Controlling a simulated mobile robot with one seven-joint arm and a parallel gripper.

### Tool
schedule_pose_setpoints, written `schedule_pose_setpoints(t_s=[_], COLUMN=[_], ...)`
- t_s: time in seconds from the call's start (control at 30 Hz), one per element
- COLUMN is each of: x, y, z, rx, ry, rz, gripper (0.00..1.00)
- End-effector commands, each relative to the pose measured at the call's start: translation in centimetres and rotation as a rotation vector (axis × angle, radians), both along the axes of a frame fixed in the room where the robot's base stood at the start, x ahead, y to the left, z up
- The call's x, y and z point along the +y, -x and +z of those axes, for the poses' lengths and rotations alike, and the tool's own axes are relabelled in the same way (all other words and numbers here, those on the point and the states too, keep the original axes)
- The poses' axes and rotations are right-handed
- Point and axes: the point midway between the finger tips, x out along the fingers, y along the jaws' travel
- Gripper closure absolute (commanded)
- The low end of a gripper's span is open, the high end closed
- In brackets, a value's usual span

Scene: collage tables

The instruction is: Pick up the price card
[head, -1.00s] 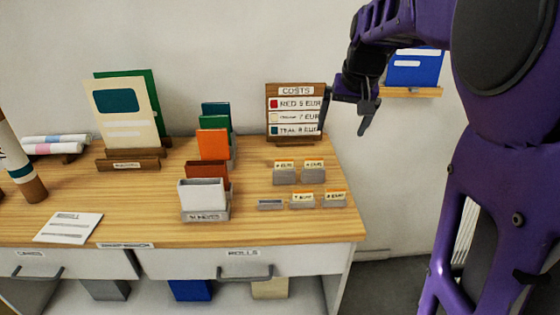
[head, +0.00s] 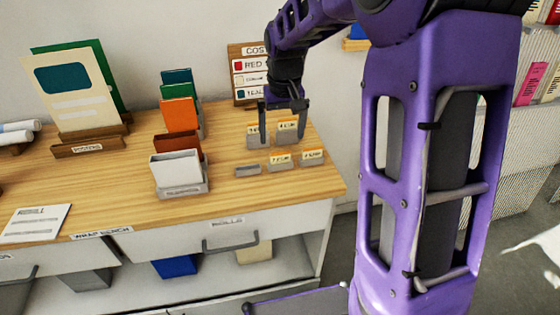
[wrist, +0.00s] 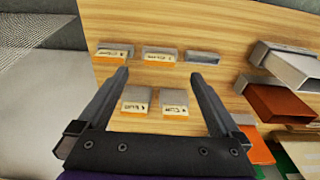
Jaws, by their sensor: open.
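The back row has a left card (head: 253,130) and a right card (head: 288,125). The front row has two cards, one in the middle (head: 280,161) and one at right (head: 312,155), beside an empty holder (head: 247,170). My gripper (head: 283,125) is open and empty over the back row, fingers pointing down. In the wrist view, the two back cards (wrist: 138,108) (wrist: 172,104) lie between the fingers; the front cards (wrist: 115,53) (wrist: 160,56) are beyond the tips.
The costs board (head: 247,80) stands behind, partly hidden by my arm. A rack of coloured cards (head: 180,190) stands left of the price cards. A refill sheet (head: 33,222) lies at the table's front left. The table's right edge is close to the cards.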

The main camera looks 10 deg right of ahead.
Motion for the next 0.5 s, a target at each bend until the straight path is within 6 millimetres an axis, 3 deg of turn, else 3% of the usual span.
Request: schedule_pose_setpoints(t_s=[0.1,0.37,0.5], x=[0.0,0.0,-0.1], y=[-0.2,-0.6,-1.4], z=[-2.0,-3.8,-5.9], rx=[0.001,0.000,0.002], ry=[0.000,0.000,0.000], rz=[0.001,0.000,0.000], gripper=[0.00,0.00,0.00])
